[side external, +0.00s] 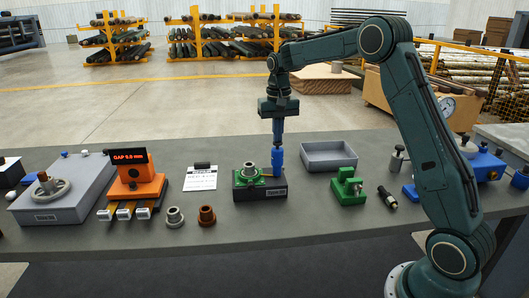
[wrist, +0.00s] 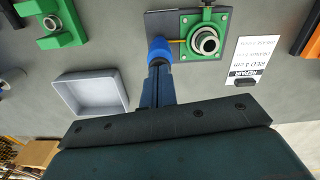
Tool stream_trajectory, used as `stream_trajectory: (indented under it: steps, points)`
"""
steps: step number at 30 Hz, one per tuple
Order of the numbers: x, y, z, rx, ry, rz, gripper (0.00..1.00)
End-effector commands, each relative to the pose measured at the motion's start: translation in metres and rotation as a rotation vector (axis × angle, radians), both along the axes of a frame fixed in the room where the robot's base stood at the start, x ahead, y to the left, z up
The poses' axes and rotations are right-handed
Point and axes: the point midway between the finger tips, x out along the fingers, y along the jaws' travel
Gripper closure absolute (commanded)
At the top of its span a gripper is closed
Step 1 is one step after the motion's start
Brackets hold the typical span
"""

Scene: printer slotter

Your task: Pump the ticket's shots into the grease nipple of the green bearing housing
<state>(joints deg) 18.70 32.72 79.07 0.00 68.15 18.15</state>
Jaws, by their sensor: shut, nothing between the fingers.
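The green bearing housing (side external: 246,178) sits on a dark base (side external: 272,194) at mid-bench, with a round metal collar on top. It also shows in the wrist view (wrist: 188,50). A blue cylinder (side external: 278,160) stands upright at the housing's right; in the wrist view it (wrist: 160,46) has a thin yellow piece between it and the housing. My gripper (side external: 278,143) is shut and points down directly over the blue cylinder; I cannot tell whether they touch. The grease nipple cannot be made out.
A grey tray (side external: 329,156) is behind right, a green fixture (side external: 348,187) and a dark tool (side external: 387,198) are right. An orange unit (side external: 134,184) reading "GAP 0.0 mm" and two rings (side external: 206,217) are left.

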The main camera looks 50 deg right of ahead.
Motion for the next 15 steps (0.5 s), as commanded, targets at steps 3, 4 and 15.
stream_trajectory:
  steps: [3, 4, 15]
  points:
    - [-0.0001, 0.0001, -0.0031, 0.001, 0.001, 0.0, 1.0]
    - [-0.0001, 0.0001, -0.0038, 0.001, 0.001, 0.0, 1.0]
    - [-0.0003, 0.0001, -0.0076, 0.0, 0.002, 0.0, 1.0]
